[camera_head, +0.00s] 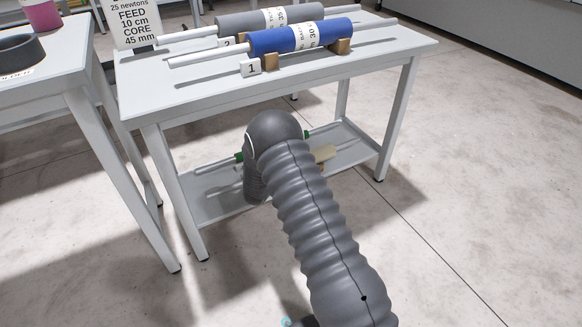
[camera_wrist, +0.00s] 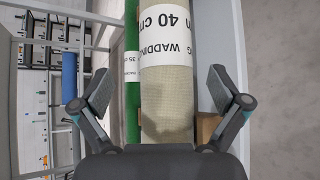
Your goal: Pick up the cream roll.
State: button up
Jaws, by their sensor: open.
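The cream roll (camera_wrist: 170,110) has a white label reading WADDING 40 cm. In the wrist view it runs up the middle of the picture. A small cream part of it (camera_head: 325,153) shows on the lower shelf in the head view; my arm hides the rest. My gripper (camera_wrist: 162,83) is open and empty, with one finger on each side of the cream roll in the picture. I see no contact. The left fingertip lies just left of the green roll (camera_wrist: 132,120). My gripper is hidden behind my arm in the head view.
The lower shelf (camera_head: 355,150) lies under the table top (camera_head: 390,50), which carries a blue roll (camera_head: 300,36) and a grey roll (camera_head: 235,22). Table legs (camera_head: 398,115) flank the shelf. Another table (camera_head: 60,60) stands at left. Floor at right is clear.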

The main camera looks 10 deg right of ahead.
jog(key=x, duration=0.3)
jog(key=b+x, duration=0.1)
jog(key=x, duration=0.1)
jog(key=shift+s+d+f, duration=0.3)
jog(key=shift+d, duration=0.1)
jog(key=shift+w+d+f, duration=0.15)
jog(key=shift+w+d, duration=0.05)
jog(key=shift+w, duration=0.2)
jog(key=c, duration=1.7)
jog(key=shift+r, duration=0.2)
